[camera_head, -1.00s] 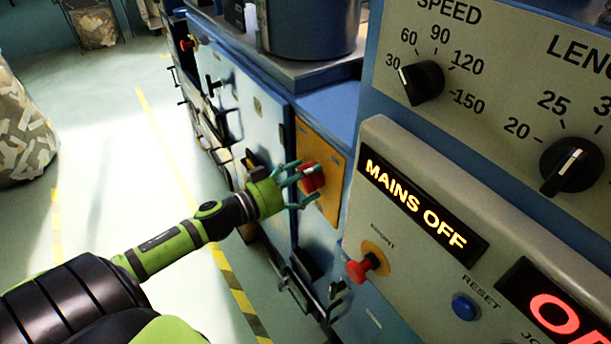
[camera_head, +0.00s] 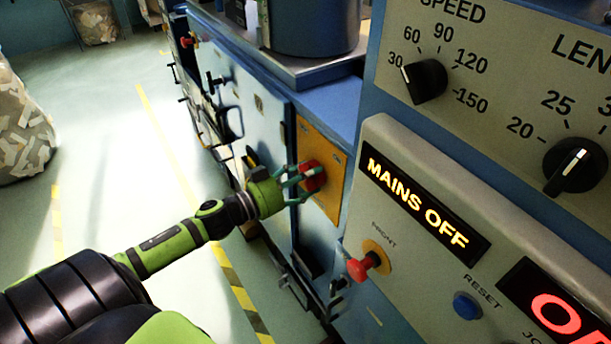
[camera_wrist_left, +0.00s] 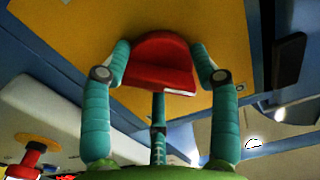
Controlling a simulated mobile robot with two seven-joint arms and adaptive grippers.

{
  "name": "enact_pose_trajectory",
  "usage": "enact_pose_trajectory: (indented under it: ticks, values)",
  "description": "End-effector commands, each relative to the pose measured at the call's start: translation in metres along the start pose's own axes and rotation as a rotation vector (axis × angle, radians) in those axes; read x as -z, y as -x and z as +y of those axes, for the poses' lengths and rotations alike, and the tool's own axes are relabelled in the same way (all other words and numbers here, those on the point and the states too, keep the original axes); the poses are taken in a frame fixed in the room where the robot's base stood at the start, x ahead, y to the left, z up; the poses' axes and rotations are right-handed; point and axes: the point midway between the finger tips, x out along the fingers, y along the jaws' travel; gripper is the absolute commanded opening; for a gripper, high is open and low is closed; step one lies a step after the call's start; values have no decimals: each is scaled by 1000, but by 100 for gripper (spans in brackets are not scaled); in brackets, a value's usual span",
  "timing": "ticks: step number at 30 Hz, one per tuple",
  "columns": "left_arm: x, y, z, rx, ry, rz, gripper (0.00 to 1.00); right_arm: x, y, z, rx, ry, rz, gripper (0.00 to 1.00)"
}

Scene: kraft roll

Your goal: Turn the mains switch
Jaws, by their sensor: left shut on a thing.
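The mains switch is a red knob (camera_head: 313,176) on a yellow plate (camera_head: 328,150) on the blue machine's side. My left gripper (camera_head: 303,180) has its teal fingers around the red knob. In the left wrist view the red knob (camera_wrist_left: 155,65) sits between the fingers of the gripper (camera_wrist_left: 157,80), with two fingers at its sides and one below. The display (camera_head: 415,205) on the grey panel reads MAINS OFF. My right gripper is in neither view.
The grey panel carries a red push button (camera_head: 358,269) and a blue RESET button (camera_head: 466,306). Speed and length dials sit above on the right. Handles and levers stick out from the machine below and behind my gripper. Open floor lies to the left.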

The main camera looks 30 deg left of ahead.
Motion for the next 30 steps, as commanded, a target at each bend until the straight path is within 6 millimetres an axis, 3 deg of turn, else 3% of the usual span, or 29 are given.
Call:
enact_pose_trajectory:
  ticks: [1,14,30]
  values:
    - [13,-3,-2,-1,-13,25,28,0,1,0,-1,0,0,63]
    - [14,-3,-1,-1,-138,25,28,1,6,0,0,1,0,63]
    - [12,-3,1,5,-610,26,28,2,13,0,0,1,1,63]
